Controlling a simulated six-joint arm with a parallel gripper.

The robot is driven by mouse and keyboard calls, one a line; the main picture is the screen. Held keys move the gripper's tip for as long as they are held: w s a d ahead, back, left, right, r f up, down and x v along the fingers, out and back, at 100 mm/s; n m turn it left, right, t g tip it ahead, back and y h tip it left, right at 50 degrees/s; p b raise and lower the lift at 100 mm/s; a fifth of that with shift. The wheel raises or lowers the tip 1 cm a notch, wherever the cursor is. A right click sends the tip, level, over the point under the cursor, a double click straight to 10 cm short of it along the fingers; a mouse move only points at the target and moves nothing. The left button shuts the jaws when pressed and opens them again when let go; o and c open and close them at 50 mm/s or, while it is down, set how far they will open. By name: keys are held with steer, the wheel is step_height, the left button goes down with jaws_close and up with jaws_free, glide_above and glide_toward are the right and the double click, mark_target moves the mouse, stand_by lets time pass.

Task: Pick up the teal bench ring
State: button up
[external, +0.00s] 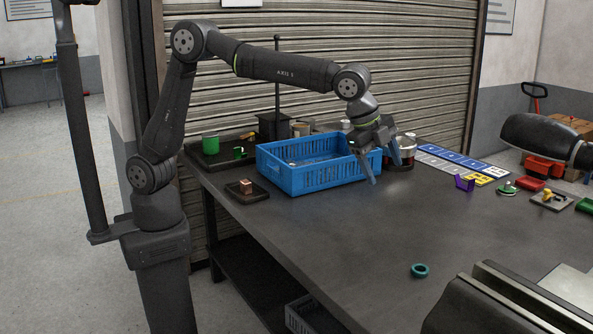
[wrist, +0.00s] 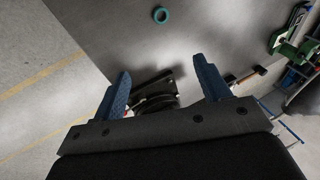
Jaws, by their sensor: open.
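The teal bench ring (external: 419,270) lies flat on the dark table near its front edge in the external view. It also shows near the top of the wrist view (wrist: 160,15), beyond my fingertips and roughly between their lines. My gripper (external: 383,168) is open and empty, with its blue fingers pointing down at the right end of the blue crate. The ring is well away from my gripper.
A blue crate (external: 310,184) stands close beside my gripper. A small tray (external: 259,194) with a copper-coloured block is to its left. A purple bracket (external: 464,183) and several small parts lie on the right. A large dark object (external: 455,310) stands at front right. The table around the ring is clear.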

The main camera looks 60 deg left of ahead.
steer(key=w+d+f+n, duration=0.1)
steer(key=w+f+n, duration=0.2)
steer(key=f, duration=0.4)
steer(key=w+d+f+n, duration=0.1)
steer(key=w+f+n, duration=0.2)
steer(key=f, duration=0.5)
steer(key=w+d+f+n, duration=0.2)
steer(key=w+f+n, duration=0.1)
steer(key=f, duration=0.5)
steer(key=shift+d+n+g+h, duration=0.1)
steer(key=shift+n+g+h, duration=0.3)
steer(key=shift+x, duration=3.05)
steer(key=shift+w+d+r, duration=0.1)
steer(key=shift+c, duration=0.4)
steer(key=c, duration=1)
